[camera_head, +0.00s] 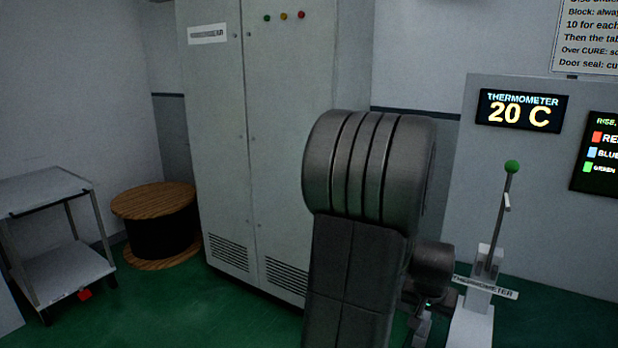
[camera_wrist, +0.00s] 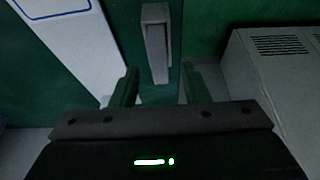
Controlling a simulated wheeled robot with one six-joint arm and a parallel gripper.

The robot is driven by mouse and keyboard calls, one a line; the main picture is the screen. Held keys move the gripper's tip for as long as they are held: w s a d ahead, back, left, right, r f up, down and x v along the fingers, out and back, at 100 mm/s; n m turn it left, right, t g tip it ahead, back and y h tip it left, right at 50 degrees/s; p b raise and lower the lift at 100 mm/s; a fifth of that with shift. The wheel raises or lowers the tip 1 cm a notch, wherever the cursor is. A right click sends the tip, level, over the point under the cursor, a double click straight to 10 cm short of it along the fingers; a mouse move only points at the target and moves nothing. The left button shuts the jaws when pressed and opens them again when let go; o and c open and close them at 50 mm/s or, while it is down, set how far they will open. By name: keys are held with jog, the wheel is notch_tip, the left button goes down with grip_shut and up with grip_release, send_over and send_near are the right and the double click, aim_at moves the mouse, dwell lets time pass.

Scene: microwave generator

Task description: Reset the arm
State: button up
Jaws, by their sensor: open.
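My arm rises large in the middle of the head view, its thick ribbed joint in front of the cabinet. My gripper (camera_wrist: 158,88) shows in the wrist view with its two fingers apart and nothing between them at the tips. A grey upright block-like part (camera_wrist: 156,40) lies beyond the fingers, and I cannot tell whether it is close to them. In the head view the gripper end is mostly hidden behind my arm, low and right of centre, close to the lever stand labelled THERMOMETER (camera_head: 485,287).
A green-knobbed lever (camera_head: 505,205) stands on the right, before a panel with a thermometer display reading 20 C (camera_head: 520,111). A tall grey cabinet (camera_head: 225,130) stands behind my arm. A wooden spool (camera_head: 155,205) and a metal cart (camera_head: 45,190) are at left. Green floor lies open between.

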jog(key=shift+x, duration=1.1)
jog(key=shift+r, duration=0.2)
jog(key=shift+s, duration=0.1)
jog(key=v, duration=1.4)
jog(key=x, duration=1.4)
jog(key=shift+f, duration=0.2)
notch_tip(320, 180, up, 3)
jog(key=shift+f+p, duration=0.2)
jog(key=shift+p, duration=0.9)
jog(key=shift+r+p, duration=0.2)
jog(key=shift+p, duration=0.2)
notch_tip(320, 180, up, 5)
jog(key=p, duration=0.4)
jog(key=shift+p, duration=0.3)
